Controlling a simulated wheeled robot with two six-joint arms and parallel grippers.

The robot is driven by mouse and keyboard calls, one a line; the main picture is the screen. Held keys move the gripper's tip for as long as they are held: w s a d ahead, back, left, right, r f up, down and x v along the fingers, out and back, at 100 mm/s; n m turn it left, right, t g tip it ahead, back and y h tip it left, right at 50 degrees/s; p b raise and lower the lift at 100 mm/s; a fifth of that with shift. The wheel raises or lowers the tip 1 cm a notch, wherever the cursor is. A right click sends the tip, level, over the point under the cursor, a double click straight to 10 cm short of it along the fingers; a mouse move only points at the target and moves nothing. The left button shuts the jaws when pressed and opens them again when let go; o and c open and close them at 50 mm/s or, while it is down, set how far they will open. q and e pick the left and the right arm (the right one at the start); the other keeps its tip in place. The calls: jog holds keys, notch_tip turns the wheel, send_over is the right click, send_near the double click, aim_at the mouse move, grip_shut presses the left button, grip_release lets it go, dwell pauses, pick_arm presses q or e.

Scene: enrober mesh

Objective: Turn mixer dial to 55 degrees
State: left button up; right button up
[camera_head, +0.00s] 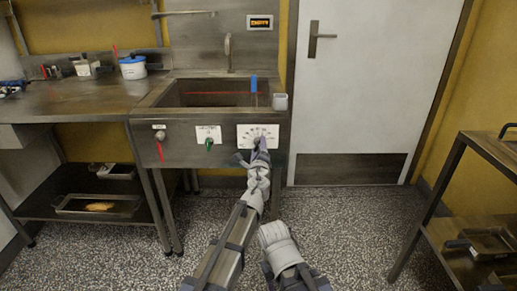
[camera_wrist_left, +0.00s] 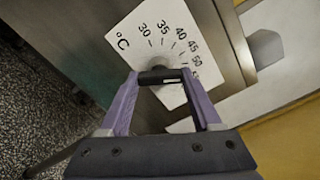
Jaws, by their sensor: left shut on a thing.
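The mixer dial (camera_wrist_left: 160,76) is a dark knob on a white scale plate (camera_wrist_left: 150,33) marked °C with 30, 35, 40, 45 and 50. The plate (camera_head: 245,130) is on the right of the sink's front panel in the head view. My left gripper (camera_head: 260,147) reaches up to it and covers most of the dial. In the left wrist view the purple fingers of my left gripper (camera_wrist_left: 164,80) are shut on the dial, one on each side. The dial's pointer and the scale beyond 50 are hard to make out.
A green knob (camera_head: 209,144) and a red lever (camera_head: 160,148) are on the same panel to the left. A blue object (camera_head: 253,84) and a pale container (camera_head: 280,102) are at the sink's right. A shelf rack (camera_head: 443,205) stands right; the floor between is clear.

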pick_arm(q)
jog(key=shift+m, duration=1.8)
jog(key=o, duration=1.4)
jog(key=shift+s, duration=0.1)
jog(key=s, duration=0.7)
jog(key=shift+s, duration=0.35)
pick_arm(e)
jog(key=shift+s+d, duration=0.65)
jog(key=shift+s, duration=0.2)
